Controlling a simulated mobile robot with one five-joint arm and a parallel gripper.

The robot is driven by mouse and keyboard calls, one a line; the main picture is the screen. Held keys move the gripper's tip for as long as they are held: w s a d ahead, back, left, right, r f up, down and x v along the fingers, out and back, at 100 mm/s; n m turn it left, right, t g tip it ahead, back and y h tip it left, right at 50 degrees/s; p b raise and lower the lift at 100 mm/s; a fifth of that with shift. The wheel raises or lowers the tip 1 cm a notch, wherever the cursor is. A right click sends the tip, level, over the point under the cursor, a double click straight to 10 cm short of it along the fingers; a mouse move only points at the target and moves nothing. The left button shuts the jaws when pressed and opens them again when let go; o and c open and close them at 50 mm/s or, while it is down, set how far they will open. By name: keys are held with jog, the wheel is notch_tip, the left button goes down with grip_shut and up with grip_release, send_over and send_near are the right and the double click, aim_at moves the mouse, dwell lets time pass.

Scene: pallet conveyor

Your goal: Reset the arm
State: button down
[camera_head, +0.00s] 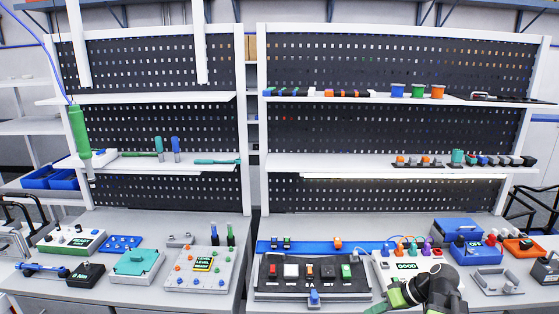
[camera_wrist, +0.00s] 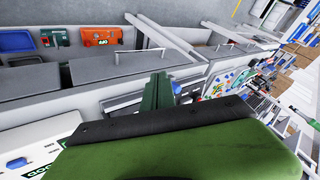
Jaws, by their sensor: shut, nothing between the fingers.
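My arm (camera_head: 436,288) shows black and green at the bottom right of the head view, folded low in front of the right workbench. My gripper (camera_wrist: 157,90) shows in the wrist view as green fingers close together, shut and empty. In the head view the gripper end points left, beside the black panel with coloured switches (camera_head: 312,295). My wrist housing hides part of the scene below the fingers.
A white box (camera_head: 383,262) with coloured knobs stands behind my arm. A blue case (camera_head: 459,230) and an orange device (camera_head: 526,247) are to the right. A white board with buttons (camera_head: 203,280) is on the left bench. Pegboard shelves (camera_head: 395,160) stand behind.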

jog(key=s+a+f+n+g+h, duration=0.1)
jog(key=a+f+g+h, duration=0.1)
jog(key=a, duration=0.7)
jog(key=a+f+g+h, duration=0.2)
jog(key=a+f, duration=0.1)
jog(key=a, duration=0.6)
jog(key=d+m+h, duration=0.2)
jog(key=m, duration=0.1)
jog(key=d+m+h, duration=0.1)
jog(key=d, duration=0.1)
jog(key=shift+s+f+t, duration=0.15)
jog(key=shift+s+t, duration=0.15)
jog(key=shift+d, duration=0.15)
